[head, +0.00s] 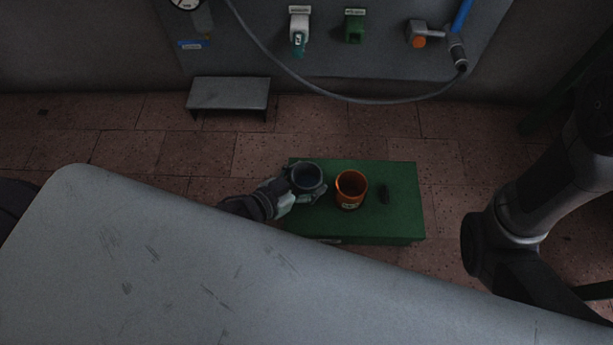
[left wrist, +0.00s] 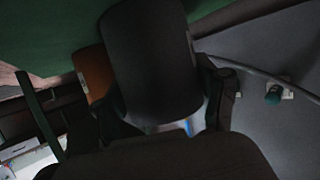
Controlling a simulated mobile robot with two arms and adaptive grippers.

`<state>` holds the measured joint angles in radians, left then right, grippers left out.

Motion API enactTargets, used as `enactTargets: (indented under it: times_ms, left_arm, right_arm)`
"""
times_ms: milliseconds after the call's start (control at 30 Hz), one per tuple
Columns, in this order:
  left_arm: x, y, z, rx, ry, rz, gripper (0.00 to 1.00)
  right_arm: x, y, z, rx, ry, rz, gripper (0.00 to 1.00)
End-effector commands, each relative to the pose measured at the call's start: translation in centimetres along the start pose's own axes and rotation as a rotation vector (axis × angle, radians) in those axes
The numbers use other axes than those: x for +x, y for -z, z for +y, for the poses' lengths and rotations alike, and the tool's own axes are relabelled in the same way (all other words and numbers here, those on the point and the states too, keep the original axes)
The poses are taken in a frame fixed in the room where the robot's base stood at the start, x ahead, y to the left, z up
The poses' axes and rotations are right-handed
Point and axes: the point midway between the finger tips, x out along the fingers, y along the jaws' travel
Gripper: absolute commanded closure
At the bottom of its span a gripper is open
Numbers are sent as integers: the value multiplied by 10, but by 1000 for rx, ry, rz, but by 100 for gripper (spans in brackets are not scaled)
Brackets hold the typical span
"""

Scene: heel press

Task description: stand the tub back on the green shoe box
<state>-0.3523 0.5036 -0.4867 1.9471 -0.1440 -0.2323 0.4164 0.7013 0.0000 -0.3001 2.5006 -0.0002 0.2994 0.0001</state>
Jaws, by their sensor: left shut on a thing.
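A dark blue-grey tub (head: 307,175) is upright with its open top showing, over the left end of the green shoe box (head: 400,222). My left gripper (head: 301,190) comes from the lower left and is shut on the tub's near side. In the left wrist view, the dark tub (left wrist: 150,60) fills the middle, against the green box (left wrist: 50,28) at the top. I cannot tell whether the tub's base touches the lid. My right arm shows at the right of the head view, but its gripper is out of view.
A large grey surface (head: 150,270) covers the foreground. A low grey step (head: 229,94) and a wall panel (head: 350,60) with a hanging hose are behind.

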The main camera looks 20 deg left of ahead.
Motion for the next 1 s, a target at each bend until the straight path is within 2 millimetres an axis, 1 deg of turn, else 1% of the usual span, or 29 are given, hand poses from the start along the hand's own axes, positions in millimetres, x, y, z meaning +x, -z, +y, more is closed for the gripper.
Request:
enactTargets:
  times_ms: [33, 100, 167, 467, 567, 667, 767, 833, 1000]
  left_arm:
    - [0, 0, 0, 0, 0, 1, 23]
    - [0, 0, 0, 0, 0, 1, 11]
    - [0, 0, 0, 0, 0, 0, 3]
    - [0, 0, 0, 0, 0, 1, 3]
    - [-2, 4, 0, 1, 0, 1, 3]
    - [-16, 5, 0, -1, 1, -4, 3]
    - [-36, 7, 0, -1, 1, -5, 3]
    - [-53, 7, 0, -2, 1, -6, 3]
    - [-89, 6, 0, -2, 0, -6, 3]
  right_arm:
    - [0, 0, 0, 0, 0, 0, 100]
    - [0, 0, 0, 0, 0, 0, 100]
    - [0, 0, 0, 0, 0, 0, 100]
    - [0, 0, 0, 0, 0, 1, 100]
    - [0, 0, 0, 0, 0, 1, 100]
    - [10, -3, 2, 1, 0, 3, 100]
    - [17, -9, 5, 2, -5, -5, 100]
    - [4, -24, 9, 7, -21, -61, 100]
    - [-9, -39, 13, 15, -44, -120, 100]
